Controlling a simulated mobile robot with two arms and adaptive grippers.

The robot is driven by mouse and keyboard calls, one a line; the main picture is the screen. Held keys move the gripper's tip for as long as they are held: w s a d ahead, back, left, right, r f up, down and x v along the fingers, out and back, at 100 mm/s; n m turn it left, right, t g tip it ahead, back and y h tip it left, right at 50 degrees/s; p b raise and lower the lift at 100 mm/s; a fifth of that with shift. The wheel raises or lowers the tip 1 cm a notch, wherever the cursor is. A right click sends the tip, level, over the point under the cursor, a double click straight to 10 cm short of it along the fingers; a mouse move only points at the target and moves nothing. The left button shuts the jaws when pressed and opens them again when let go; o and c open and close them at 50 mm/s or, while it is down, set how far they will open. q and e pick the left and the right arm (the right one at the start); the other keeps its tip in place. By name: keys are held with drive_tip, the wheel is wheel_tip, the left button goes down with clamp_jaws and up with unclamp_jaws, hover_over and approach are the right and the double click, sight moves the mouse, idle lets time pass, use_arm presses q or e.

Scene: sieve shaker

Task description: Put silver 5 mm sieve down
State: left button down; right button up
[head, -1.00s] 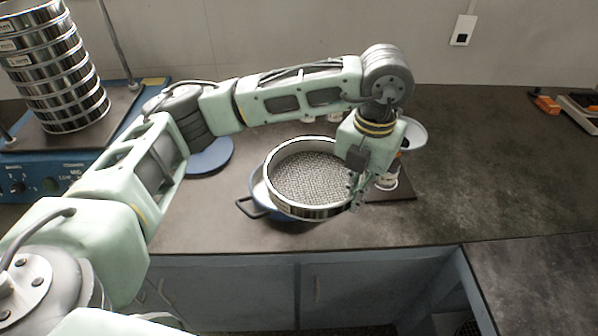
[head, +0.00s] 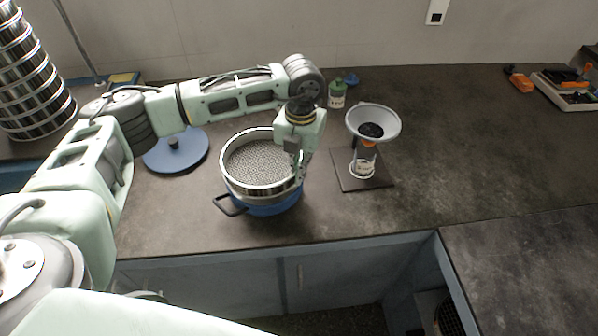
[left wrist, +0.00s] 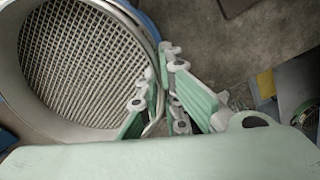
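The silver sieve (head: 259,162), a round metal ring with a wire mesh floor, is at the blue pot (head: 270,208) on the bench, roughly level. It covers the pot's opening; whether it rests on the pot or hangs just above cannot be told. My left gripper (head: 298,172) is at the sieve's right side, its fingers on either side of the wall. In the left wrist view the fingers (left wrist: 158,102) close around the rim of the sieve (left wrist: 85,65). My right gripper is not in view.
A funnel (head: 373,122) over a jar stands on a dark board (head: 345,181) to the right. A green bottle (head: 337,95) stands behind. A blue round lid (head: 176,152) lies left. A sieve stack (head: 30,85) stands far left. The bench at right is mostly clear.

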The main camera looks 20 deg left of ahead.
use_arm(q)
wheel_tip(320, 180, down, 2)
drive_tip(key=shift+f+p, duration=0.25)
drive_tip(key=shift+p, duration=0.1)
drive_tip(key=shift+f, duration=0.55)
drive_tip(key=c, duration=2)
unclamp_jaws()
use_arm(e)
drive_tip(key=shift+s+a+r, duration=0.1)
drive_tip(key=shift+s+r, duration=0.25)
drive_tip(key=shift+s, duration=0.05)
